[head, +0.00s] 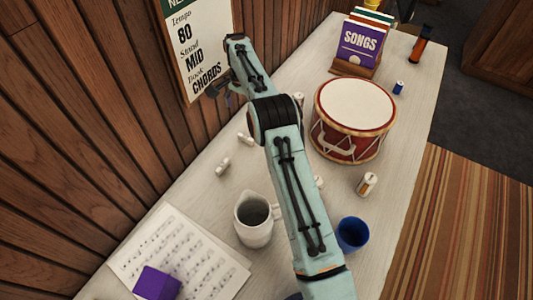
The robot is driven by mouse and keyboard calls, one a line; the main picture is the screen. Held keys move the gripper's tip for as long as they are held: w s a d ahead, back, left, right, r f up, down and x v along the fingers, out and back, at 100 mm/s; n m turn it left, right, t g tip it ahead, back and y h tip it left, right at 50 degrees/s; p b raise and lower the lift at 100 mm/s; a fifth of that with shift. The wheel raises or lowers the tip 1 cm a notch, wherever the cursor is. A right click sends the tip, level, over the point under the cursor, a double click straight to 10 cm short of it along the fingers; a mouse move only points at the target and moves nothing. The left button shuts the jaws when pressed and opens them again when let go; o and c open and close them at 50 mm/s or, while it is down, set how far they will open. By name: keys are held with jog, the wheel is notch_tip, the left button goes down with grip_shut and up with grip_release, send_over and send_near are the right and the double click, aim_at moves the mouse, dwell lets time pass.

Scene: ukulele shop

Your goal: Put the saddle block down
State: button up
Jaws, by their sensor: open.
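My gripper (214,91) is at the far end of my arm, in front of the lower right edge of the wall sign. It is small and partly hidden by the arm, and it is open. I see nothing held in it. I cannot tell for sure which thing is the saddle block. A small pale piece (223,166) lies on the table below the gripper, towards the wall side. Another small pale piece (245,138) lies near it, partly beside my arm. A purple block (157,283) sits on the sheet music at the bottom left.
A red drum (352,118) stands right of my arm. A white pitcher (254,220) and a blue cup (352,234) stand at the front. Sheet music (205,262) lies front left. A songbook rack (357,65) is at the back. The wall sign (197,45) hangs close to my gripper.

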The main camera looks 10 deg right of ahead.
jog(key=s+d+r+n, duration=0.1)
jog(key=s+r+n, duration=0.4)
jog(key=s+r, duration=1.05)
jog(key=s+f+n, duration=0.3)
jog(key=s+n, duration=0.2)
jog(key=s, duration=2.1)
jog(key=shift+s+a+f+y, duration=0.15)
jog(key=shift+a+y, duration=0.1)
jog(key=shift+y, duration=0.15)
jog(key=shift+o, duration=0.5)
